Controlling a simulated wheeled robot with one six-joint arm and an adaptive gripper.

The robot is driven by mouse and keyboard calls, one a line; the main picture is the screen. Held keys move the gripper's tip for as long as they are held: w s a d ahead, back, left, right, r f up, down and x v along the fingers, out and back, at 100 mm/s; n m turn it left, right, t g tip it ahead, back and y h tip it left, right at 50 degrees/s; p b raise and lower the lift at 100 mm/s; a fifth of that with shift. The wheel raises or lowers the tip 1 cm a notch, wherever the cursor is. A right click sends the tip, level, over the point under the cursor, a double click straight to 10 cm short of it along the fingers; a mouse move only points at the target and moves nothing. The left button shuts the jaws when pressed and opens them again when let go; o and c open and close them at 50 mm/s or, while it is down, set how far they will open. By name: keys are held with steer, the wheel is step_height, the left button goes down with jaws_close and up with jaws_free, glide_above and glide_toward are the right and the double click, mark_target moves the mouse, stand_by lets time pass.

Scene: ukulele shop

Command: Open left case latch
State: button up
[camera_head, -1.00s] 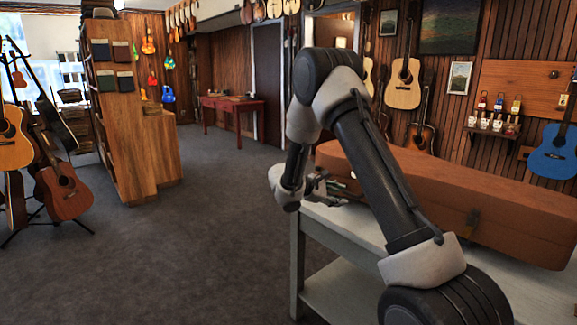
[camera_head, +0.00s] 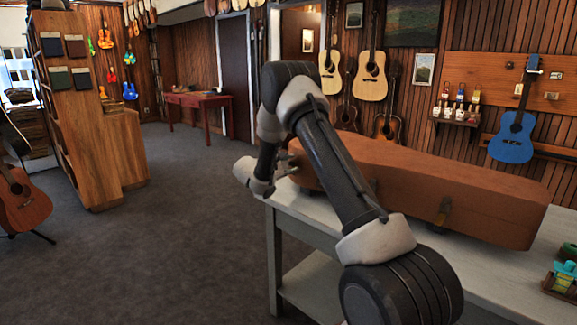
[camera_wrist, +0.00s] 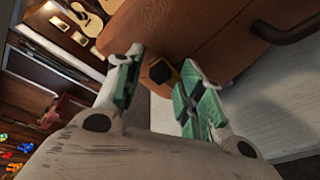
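A long orange-brown instrument case (camera_head: 400,175) lies shut on a pale grey table (camera_head: 480,262). It also fills the upper right of the wrist view (camera_wrist: 215,30). A dark metal latch (camera_wrist: 160,71) shows on its lower edge, between my fingertips in the wrist view. Another latch (camera_head: 442,212) sits on the case's front, right of my arm. My gripper (camera_wrist: 162,60) is open, with green pads on both fingers, close to the case. I cannot tell whether a finger touches the latch.
A dark handle (camera_wrist: 290,25) shows on the case in the wrist view. A small tray with colourful items (camera_head: 564,281) stands at the table's right end. A blue ukulele (camera_head: 513,135) and guitars hang on the wall behind. The carpet left of the table (camera_head: 180,240) is clear.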

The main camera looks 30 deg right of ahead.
steer(key=shift+d, duration=0.15)
jaws_close()
steer(key=shift+f, duration=0.15)
steer(key=shift+s+a+f+n+t+h, duration=0.2)
steer(key=shift+a+f+t+h, duration=0.4)
steer(key=shift+h, duration=0.65)
steer(key=shift+s+a+f+n+t+h, duration=0.1)
steer(key=shift+a+f+n+t+h, duration=0.15)
steer(key=shift+f+t+h, duration=0.8)
steer(key=shift+s+a+f+n+t+h, duration=0.15)
steer(key=shift+a+f+n+t+h, duration=0.25)
steer(key=shift+h, duration=1.1)
steer(key=shift+t, duration=0.25)
steer(key=shift+r, duration=0.1)
